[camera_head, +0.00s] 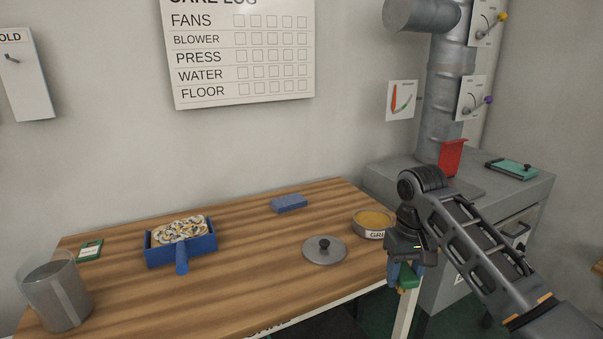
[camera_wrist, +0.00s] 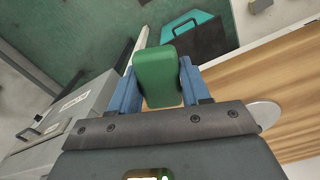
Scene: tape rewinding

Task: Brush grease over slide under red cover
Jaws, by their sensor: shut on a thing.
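My gripper (camera_head: 405,270) is in front of the table's right edge, pointing down. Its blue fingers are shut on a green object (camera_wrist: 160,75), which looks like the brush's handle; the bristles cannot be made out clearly. The grease tin (camera_head: 373,222) is open on the table's right end, full of yellow-brown grease, behind and left of my gripper. The red cover (camera_head: 452,157) stands raised on the grey cabinet, beside the duct. A dark flat part (camera_head: 464,188) lies below it, partly hidden by my arm.
The wooden table (camera_head: 250,275) also holds a blue sponge (camera_head: 289,203), a blue tray (camera_head: 182,255) of ring-like pieces and a clear beaker (camera_head: 56,292). A teal-green item (camera_head: 512,169) lies on the grey cabinet (camera_head: 520,193). The vertical duct (camera_head: 437,100) rises behind.

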